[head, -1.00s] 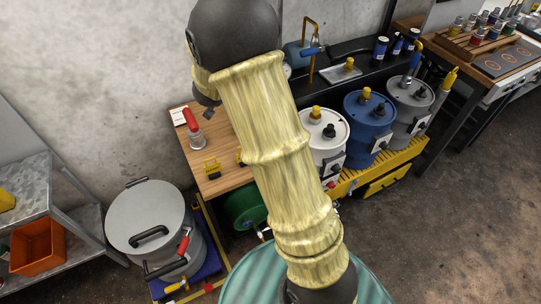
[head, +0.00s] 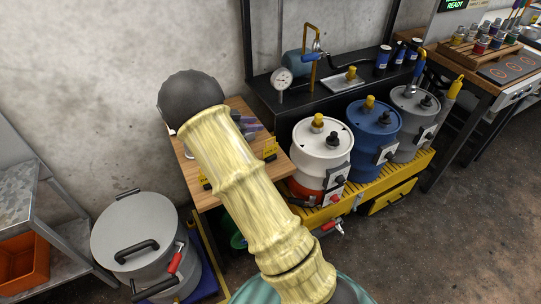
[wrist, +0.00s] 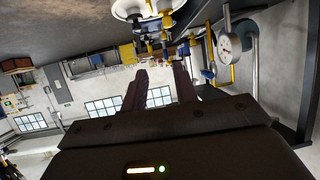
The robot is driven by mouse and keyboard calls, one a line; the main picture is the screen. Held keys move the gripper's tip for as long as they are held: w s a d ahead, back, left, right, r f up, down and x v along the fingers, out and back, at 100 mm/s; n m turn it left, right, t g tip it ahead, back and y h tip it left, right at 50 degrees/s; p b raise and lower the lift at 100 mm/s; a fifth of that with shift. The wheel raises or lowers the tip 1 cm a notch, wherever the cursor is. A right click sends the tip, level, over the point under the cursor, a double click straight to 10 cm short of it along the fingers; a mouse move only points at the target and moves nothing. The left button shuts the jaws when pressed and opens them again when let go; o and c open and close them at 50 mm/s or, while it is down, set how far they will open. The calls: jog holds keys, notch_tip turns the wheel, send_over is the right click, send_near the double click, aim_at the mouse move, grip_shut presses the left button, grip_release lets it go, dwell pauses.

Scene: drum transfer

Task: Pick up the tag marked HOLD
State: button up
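Two small yellow tags stand on the wooden table in the head view. One yellow tag (head: 270,152) is near the table's right edge. The other yellow tag (head: 206,183) is at the front, partly hidden by my arm. I cannot read the lettering on either, so I cannot tell which says HOLD. My gripper (head: 249,126) is above the table, just behind and left of the right tag, partly hidden by my arm. In the wrist view my gripper (wrist: 161,82) has its two fingers apart with nothing between them. No tag can be made out clearly there.
The wooden table (head: 196,170) is largely covered by my arm. White (head: 322,150), blue (head: 373,128) and grey (head: 412,110) drums stand on a yellow pallet to the right. A pressure gauge (head: 282,78) stands behind. A large grey lidded pot (head: 145,228) is at lower left.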

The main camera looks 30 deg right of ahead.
send_near(270, 149)
jog(key=d+r, duration=0.3)
jog(key=shift+w+d+r, duration=0.1)
jog(key=shift+w+d, duration=0.25)
jog(key=shift+d, duration=0.1)
jog(key=shift+x, duration=3.1)
grip_shut()
